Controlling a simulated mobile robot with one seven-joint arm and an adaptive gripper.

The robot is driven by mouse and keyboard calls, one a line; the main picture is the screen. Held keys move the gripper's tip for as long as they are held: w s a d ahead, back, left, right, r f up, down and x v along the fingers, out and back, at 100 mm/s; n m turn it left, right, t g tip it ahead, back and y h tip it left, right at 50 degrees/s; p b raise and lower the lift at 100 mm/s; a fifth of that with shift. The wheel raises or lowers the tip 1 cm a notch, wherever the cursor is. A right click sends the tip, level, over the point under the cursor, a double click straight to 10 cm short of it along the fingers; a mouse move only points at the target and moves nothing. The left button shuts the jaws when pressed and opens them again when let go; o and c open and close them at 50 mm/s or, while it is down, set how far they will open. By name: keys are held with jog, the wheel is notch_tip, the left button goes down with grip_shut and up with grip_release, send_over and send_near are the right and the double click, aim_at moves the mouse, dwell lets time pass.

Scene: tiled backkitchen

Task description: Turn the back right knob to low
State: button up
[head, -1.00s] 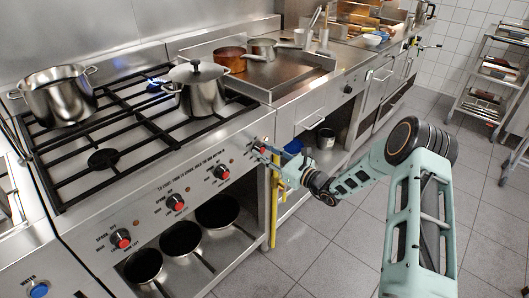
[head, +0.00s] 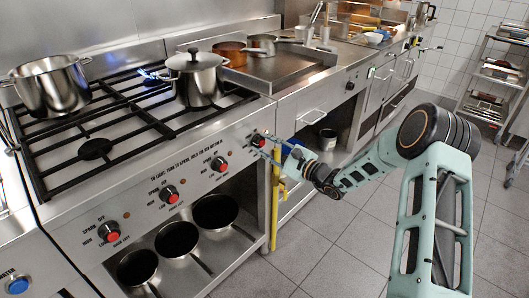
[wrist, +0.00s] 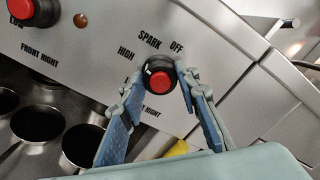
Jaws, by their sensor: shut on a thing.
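The back right knob (wrist: 160,80) is black with a red cap, at the right end of the stove's front panel. In the head view it is the rightmost knob (head: 258,140). In the wrist view, SPARK, OFF and HIGH are printed around it, and the lower labels are partly hidden by my fingers. A pale mark on its rim shows at the upper left, towards HIGH and SPARK. My gripper (wrist: 160,82) has one blue-padded finger on each side of the knob, closed on it. In the head view my gripper (head: 274,146) reaches the panel from the right.
A blue flame (head: 148,75) burns beside the lidded pot (head: 195,77). An open pot (head: 50,86) stands on the left of the grate. More red-capped knobs (head: 170,194) line the panel to the left. A yellow upright bar (head: 275,215) is below my gripper.

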jog(key=n+b, duration=1.1)
jog(key=b, duration=0.1)
jog(key=shift+f, duration=0.15)
jog(key=shift+n, duration=1.4)
jog(key=o, duration=1.2)
jog(key=shift+c, duration=0.2)
jog(key=v, duration=1.2)
